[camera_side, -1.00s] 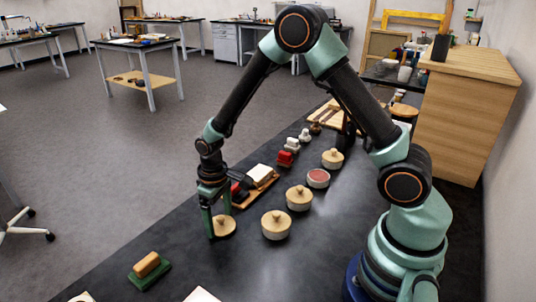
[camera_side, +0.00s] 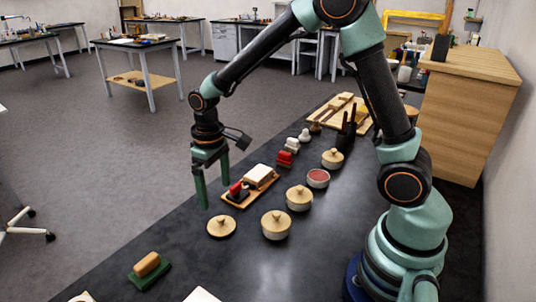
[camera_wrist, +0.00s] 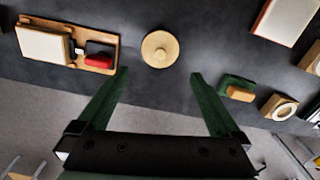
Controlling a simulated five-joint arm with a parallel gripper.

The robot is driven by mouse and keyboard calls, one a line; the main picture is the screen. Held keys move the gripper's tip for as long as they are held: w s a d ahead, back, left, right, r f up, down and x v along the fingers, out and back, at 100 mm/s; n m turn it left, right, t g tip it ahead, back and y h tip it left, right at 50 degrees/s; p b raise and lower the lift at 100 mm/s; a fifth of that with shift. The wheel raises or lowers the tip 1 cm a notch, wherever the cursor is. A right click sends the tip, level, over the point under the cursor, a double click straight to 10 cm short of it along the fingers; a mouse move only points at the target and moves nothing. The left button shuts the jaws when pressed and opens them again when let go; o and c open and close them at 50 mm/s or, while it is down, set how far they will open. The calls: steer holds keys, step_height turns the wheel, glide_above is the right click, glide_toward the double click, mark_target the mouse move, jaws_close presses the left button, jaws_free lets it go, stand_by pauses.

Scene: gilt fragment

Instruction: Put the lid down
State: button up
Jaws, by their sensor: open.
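A round pale wooden lid (camera_side: 222,226) with a small knob lies flat on the dark bench, near its left edge. It also shows in the wrist view (camera_wrist: 160,49), beyond and between my fingertips. My gripper (camera_side: 211,190) is open and empty, raised above and a little behind the lid, not touching it. In the wrist view the two green fingers (camera_wrist: 159,75) are spread wide with nothing between them. An open pot (camera_side: 318,178) with a reddish inside stands uncovered farther back on the bench.
Lidded pots (camera_side: 276,225) stand right of the lid. A wooden tray (camera_side: 236,204) with a pale block and a red-and-black item lies behind it. A green block with a wooden top (camera_side: 149,271) sits nearer the front. Bare bench lies between it and the lid.

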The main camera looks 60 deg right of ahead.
steer(key=s+d+r+m+t, duration=0.1)
steer(key=s+d+r+t, duration=0.1)
steer(key=s+r, duration=0.4)
steer(key=s+d+r+t, duration=0.2)
steer(key=s+r+t, duration=0.1)
steer(key=s+r, duration=0.3)
step_height(320, 180, up, 3)
steer(key=shift+s+f+m+t, duration=0.2)
steer(key=shift+m+t, duration=0.1)
steer(key=shift+m, duration=0.1)
